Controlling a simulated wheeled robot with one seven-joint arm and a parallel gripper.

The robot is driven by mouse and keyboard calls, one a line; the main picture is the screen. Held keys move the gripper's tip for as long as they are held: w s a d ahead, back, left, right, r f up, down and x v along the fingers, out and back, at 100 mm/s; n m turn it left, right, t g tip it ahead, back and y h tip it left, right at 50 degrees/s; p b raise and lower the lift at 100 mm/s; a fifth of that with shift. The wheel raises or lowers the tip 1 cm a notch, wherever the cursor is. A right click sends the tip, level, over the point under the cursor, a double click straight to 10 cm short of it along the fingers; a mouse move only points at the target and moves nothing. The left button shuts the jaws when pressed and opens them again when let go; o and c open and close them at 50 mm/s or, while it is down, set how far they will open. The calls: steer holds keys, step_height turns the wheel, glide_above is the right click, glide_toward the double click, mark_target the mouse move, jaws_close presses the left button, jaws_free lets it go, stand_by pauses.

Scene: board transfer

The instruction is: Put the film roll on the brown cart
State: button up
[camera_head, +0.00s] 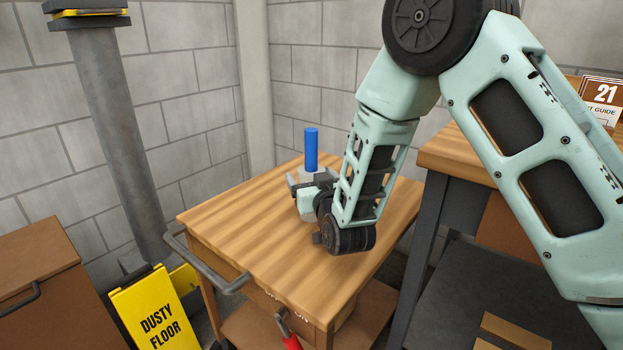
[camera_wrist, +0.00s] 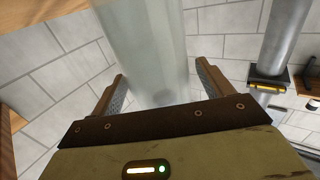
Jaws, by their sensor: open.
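The film roll shows in the head view as a blue core (camera_head: 311,148) standing upright above a pale, translucent wrap (camera_head: 308,204). It is over the brown wooden-topped cart (camera_head: 235,222), and its lower end appears to be at the cart top. My gripper (camera_head: 305,182) is at the pale part, low over the cart. In the wrist view the pale film roll (camera_wrist: 150,45) stands between the two fingers of my gripper (camera_wrist: 161,70). The fingers are open, with a visible gap at the right finger. Part of the roll is hidden by my gripper.
A yellow "dusty floor" sign (camera_head: 158,312) and a brown cabinet (camera_head: 40,258) stand at the left, near a grey post (camera_head: 115,130). A wood-topped bench (camera_head: 452,155) is at the right. The cart's front and left top are bare.

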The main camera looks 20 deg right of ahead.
steer(key=s, duration=1.2)
steer(key=a+g+y, duration=0.1)
steer(key=s+a+f+g, duration=0.1)
steer(key=a+g, duration=0.1)
steer(key=s+a+n+g+y, duration=0.1)
steer(key=a, duration=0.1)
steer(key=shift+s+f+g+y, duration=0.1)
steer(key=shift+f+g+y, duration=0.2)
steer(key=shift+g, duration=0.1)
steer(key=s+a+g, duration=0.1)
steer(key=s, duration=0.1)
steer(key=s+a+n+g, duration=0.1)
steer(key=s+g, duration=0.1)
steer(key=s, duration=0.1)
steer(key=s+a+n+g+y, duration=0.1)
steer(key=s+a+g, duration=0.1)
steer(key=shift+s+f, duration=0.2)
steer(key=shift+f, duration=0.15)
steer(key=s+d+r+n+g+h, duration=0.1)
steer(key=s+g, duration=0.3)
steer(key=s, duration=0.5)
steer(key=s+d+r+n+g+h, duration=0.2)
steer(key=s+d+n+g, duration=0.1)
steer(key=s, duration=0.6)
steer(key=shift+d+g+h, duration=0.3)
steer(key=shift+d+g, duration=0.3)
steer(key=shift+d, duration=0.05)
steer(key=shift+r+p, duration=0.25)
steer(key=shift+p, duration=0.1)
